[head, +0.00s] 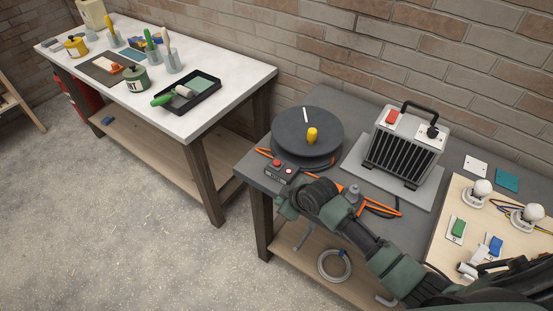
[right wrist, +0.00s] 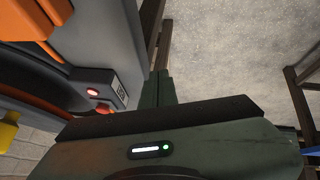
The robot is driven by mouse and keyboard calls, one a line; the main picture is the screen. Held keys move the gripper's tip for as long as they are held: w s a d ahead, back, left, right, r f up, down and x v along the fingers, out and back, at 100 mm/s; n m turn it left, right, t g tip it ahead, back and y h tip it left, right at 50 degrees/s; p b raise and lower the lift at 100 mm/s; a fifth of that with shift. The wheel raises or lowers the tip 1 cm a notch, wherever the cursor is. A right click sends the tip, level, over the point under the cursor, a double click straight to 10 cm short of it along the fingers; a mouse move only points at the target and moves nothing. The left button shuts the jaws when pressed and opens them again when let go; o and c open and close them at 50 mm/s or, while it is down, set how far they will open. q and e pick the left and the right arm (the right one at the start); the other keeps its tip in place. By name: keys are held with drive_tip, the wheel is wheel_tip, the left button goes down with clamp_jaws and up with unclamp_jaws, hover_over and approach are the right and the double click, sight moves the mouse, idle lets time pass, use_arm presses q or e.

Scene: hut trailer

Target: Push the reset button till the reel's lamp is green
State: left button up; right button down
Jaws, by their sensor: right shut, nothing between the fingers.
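The cable reel (head: 307,132) is a dark grey drum with a yellow knob and orange frame bars, standing on the grey bench. At its front left is a dark control box (head: 278,174) with a red button (head: 277,163) and a small lamp. In the right wrist view the box (right wrist: 112,85) shows a lamp (right wrist: 92,92) glowing red and a red button (right wrist: 103,108), partly hidden by my gripper body. My right gripper (head: 283,197) is shut and empty, close in front of the box; I cannot tell whether it touches.
A grey heater (head: 405,145) with a black handle stands right of the reel. A wooden board (head: 450,222) with bulbs and switches lies at the right. A white-topped table (head: 215,108) with painting tools stands at left. The floor between is clear.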

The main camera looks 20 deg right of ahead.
drive_tip(key=w+d+r+n+t, duration=0.1)
drive_tip(key=w+r+n, duration=0.1)
drive_tip(key=w+r, duration=0.5)
drive_tip(key=w+d+r+n+t+p, duration=0.1)
drive_tip(key=w+d+r, duration=0.1)
drive_tip(key=w+r, duration=0.4)
drive_tip(key=shift+w+d+r+n, duration=0.25)
drive_tip(key=shift+w+r+n, duration=0.15)
drive_tip(key=shift+r, duration=0.15)
drive_tip(key=b, duration=0.6)
hover_over(279, 164)
wheel_tip(279, 164, down, 8)
drive_tip(key=shift+f, duration=0.15)
drive_tip(key=shift+f+b, duration=0.3)
idle(0.6)
drive_tip(key=shift+f, duration=0.4)
